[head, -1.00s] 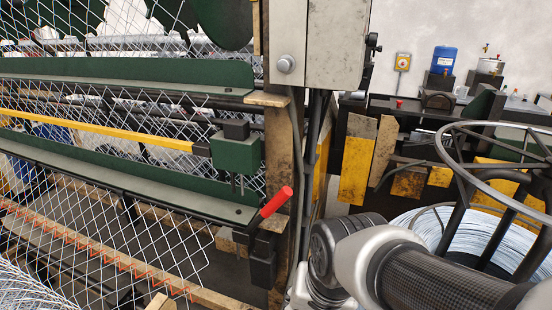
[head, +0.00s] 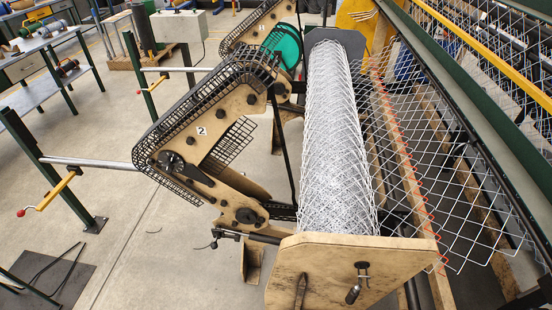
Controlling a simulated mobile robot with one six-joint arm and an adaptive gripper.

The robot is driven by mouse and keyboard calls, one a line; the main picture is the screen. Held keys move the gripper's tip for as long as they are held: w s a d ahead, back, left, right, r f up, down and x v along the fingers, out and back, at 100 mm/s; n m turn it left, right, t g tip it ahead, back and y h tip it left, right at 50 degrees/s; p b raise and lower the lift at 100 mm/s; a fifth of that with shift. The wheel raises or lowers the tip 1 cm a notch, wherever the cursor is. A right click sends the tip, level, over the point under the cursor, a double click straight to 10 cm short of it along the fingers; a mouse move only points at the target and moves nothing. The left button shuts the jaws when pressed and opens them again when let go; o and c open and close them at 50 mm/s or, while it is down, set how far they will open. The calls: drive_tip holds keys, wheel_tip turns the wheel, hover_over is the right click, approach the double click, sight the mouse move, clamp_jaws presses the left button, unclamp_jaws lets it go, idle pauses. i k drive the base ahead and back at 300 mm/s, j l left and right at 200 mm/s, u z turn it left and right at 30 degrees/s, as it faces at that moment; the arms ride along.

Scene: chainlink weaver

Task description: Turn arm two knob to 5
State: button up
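Arm two (head: 222,110) is a tan, worn plate with a black mesh guard along its upper edge and a label "2" (head: 201,131). A small dark round knob (head: 171,161) sits at its lower left end, by the end of a steel bar. The marks and setting of the knob are too small to read. My gripper is not in view.
A second tan arm marked "1" (head: 260,27) stands behind. A large roll of chain-link mesh (head: 335,140) lies right of the arms. A steel bar (head: 90,163) and green posts (head: 50,170) stand at left. The grey floor (head: 150,235) between is mostly clear.

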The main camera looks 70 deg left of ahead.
sight(167, 167)
drive_tip(key=u, duration=3.05)
